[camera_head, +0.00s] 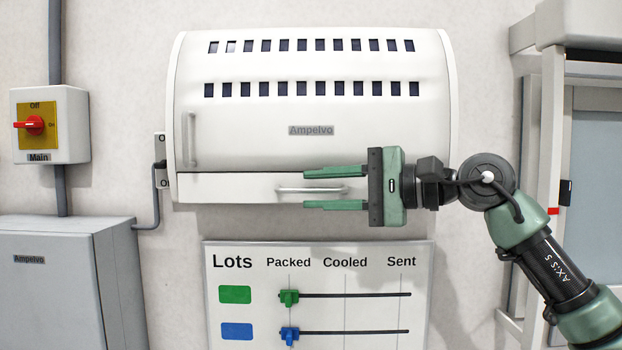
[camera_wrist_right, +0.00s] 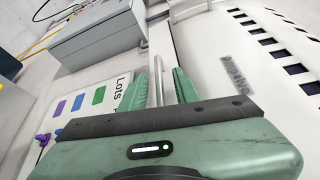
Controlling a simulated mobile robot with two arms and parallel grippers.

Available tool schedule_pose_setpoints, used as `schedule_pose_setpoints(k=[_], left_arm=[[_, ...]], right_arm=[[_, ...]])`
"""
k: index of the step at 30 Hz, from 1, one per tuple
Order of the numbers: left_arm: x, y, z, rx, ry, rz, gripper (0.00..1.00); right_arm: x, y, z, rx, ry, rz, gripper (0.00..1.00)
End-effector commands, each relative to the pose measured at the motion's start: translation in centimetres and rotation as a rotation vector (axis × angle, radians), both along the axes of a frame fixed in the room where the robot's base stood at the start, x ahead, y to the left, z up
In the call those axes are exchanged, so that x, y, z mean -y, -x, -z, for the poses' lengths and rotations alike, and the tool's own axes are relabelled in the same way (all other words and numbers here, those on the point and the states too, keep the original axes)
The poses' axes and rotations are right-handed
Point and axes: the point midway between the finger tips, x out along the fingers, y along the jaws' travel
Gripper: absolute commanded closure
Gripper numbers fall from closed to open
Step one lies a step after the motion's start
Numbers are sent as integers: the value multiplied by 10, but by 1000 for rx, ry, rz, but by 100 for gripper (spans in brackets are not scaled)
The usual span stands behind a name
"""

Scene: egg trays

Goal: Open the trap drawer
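The trap drawer (camera_head: 230,187) is the low white front along the bottom of the white Ampelvo cabinet (camera_head: 240,120). It sits flush with the cabinet and looks shut. Its horizontal bar handle (camera_head: 290,189) is partly hidden by my right gripper (camera_head: 306,189). That gripper comes in from the right with its green fingers open, one above and one below the handle. In the right wrist view, the handle (camera_wrist_right: 156,55) shows between the spread fingers; I cannot tell whether either finger touches it. My left gripper is not in view.
The cabinet's upper cover has a vertical handle (camera_head: 190,140). A Lots board (camera_head: 225,315) with sliders hangs just below. A Main switch box (camera_head: 50,145) and a grey box (camera_head: 60,290) are at the left. A white frame (camera_head: 548,130) stands at the right.

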Motion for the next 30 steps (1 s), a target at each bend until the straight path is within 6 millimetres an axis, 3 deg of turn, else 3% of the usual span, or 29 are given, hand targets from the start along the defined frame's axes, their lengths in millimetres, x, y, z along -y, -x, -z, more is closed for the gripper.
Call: schedule_pose_setpoints(k=[4,13,16,17,30], left_arm=[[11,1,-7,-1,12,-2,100],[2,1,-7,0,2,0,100],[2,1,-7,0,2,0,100],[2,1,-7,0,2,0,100],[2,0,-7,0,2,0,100]], right_arm=[[-13,-4,1,-1,1,-2,69],[-15,-6,2,-1,-1,-1,69],[-15,-5,2,-1,-1,-1,97],[-15,-5,2,-1,-1,-1,100],[-15,-5,2,-1,-1,-1,100]])
